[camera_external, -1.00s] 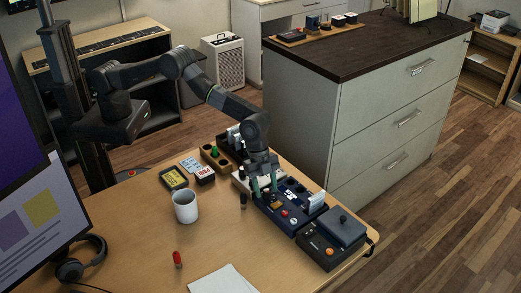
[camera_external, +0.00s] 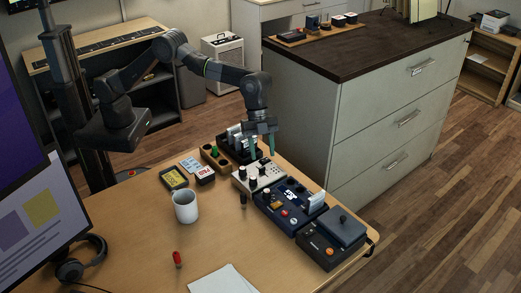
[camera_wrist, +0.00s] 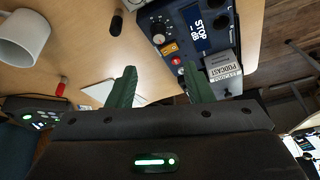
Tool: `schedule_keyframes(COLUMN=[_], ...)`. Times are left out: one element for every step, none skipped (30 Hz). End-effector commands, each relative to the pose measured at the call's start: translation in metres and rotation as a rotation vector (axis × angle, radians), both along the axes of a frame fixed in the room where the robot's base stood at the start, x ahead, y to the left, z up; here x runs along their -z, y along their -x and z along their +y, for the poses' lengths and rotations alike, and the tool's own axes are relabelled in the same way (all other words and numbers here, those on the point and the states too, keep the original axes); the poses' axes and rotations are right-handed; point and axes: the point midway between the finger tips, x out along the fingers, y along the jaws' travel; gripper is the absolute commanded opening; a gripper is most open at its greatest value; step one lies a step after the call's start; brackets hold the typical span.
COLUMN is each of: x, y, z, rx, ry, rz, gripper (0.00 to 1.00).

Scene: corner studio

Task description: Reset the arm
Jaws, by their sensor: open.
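My gripper (camera_external: 262,146) is above the back edge of the desk, over the row of small devices. Its two green fingers are apart with nothing between them. That blue device also shows in the external view (camera_external: 275,207), in front of a pale control box (camera_external: 245,184). My fingers are clear of it.
A white mug (camera_external: 185,207), a red marker-like item (camera_external: 177,259) and paper (camera_external: 222,280) lie on the desk (camera_external: 130,235). A dark box (camera_external: 330,240) sits at the front right. A tall drawer cabinet (camera_external: 385,120) stands behind the desk. Headphones (camera_external: 80,258) lie at left.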

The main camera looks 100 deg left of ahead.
Motion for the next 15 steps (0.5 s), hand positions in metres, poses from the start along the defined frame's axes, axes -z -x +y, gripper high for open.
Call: schedule_keyframes(x=[0.003, 0.003, 0.003, 0.003, 0.008, 0.015, 0.020, 0.026, 0.033, 0.038, 0.044, 0.051, 0.057, 0.062, 0.068], y=[-0.003, -0.004, -0.005, -0.005, -0.005, -0.006, -0.007, -0.007, -0.009, -0.009, -0.010, -0.011, -0.012, -0.013, -0.014], z=[0.001, 0.002, 0.003, 0.004, 0.000, -0.003, -0.006, -0.008, -0.011, -0.013, -0.015, -0.018, -0.020, -0.022, -0.025], rx=[0.034, 0.057, 0.088, 0.111, 0.114, 0.116, 0.114, 0.114, 0.114, 0.112, 0.112, 0.112, 0.112, 0.111, 0.111], ry=[0.002, 0.003, 0.005, 0.005, 0.003, 0.003, 0.003, 0.003, 0.003, 0.003, 0.003, 0.004, 0.004, 0.003, 0.004], rz=[-0.004, -0.004, -0.006, -0.005, -0.001, -0.001, -0.002, -0.001, -0.001, -0.002, -0.002, 0.000, 0.000, -0.001, -0.003], gripper=[0.47, 0.47, 0.47, 0.47, 0.47, 0.47, 0.47, 0.47, 0.47, 0.47, 0.47, 0.47, 0.47, 0.47, 0.47])
